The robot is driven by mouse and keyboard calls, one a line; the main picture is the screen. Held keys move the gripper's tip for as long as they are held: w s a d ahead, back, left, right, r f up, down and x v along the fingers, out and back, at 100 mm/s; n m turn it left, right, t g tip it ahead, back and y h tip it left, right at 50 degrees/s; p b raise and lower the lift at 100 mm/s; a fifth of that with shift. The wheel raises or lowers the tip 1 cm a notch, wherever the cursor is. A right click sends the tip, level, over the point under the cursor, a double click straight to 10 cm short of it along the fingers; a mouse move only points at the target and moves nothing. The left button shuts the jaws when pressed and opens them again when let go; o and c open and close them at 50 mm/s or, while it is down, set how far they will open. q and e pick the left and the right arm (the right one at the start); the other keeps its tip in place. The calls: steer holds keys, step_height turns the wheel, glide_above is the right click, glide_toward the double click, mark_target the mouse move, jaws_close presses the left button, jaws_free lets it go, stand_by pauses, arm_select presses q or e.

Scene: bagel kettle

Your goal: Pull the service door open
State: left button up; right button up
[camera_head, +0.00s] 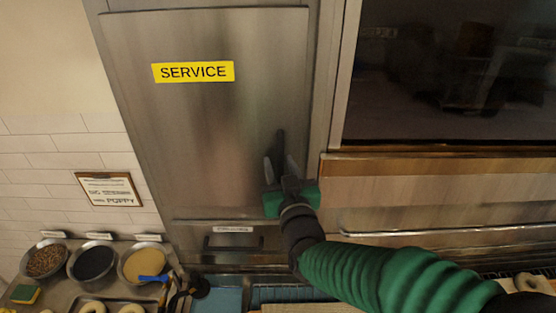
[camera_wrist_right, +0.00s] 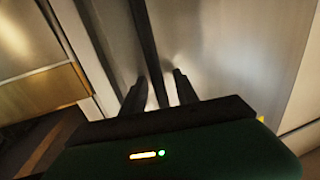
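The service door (camera_head: 200,120) is a tall brushed-steel panel with a yellow SERVICE label (camera_head: 193,72). It looks shut in its frame. Its dark vertical bar handle (camera_head: 281,143) is near the door's right edge. My right gripper (camera_head: 279,165) is at the lower part of this handle. In the right wrist view the handle (camera_wrist_right: 146,40) runs down between the two dark fingers of my right gripper (camera_wrist_right: 160,85). A gap shows between the bar and the right finger, so the gripper looks open around the handle. My left gripper is out of view.
A dark-glass oven (camera_head: 450,70) with a long horizontal rail (camera_head: 440,232) stands right of the door. A drawer-like panel with a dark handle (camera_head: 234,241) is below it. Topping bowls (camera_head: 93,262) and bagels (camera_head: 92,307) are on the counter at the lower left.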

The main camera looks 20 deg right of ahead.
steer(key=shift+s+r, duration=0.1)
steer(key=shift+s, duration=0.2)
steer(key=c, duration=0.3)
jaws_close()
stand_by(0.7)
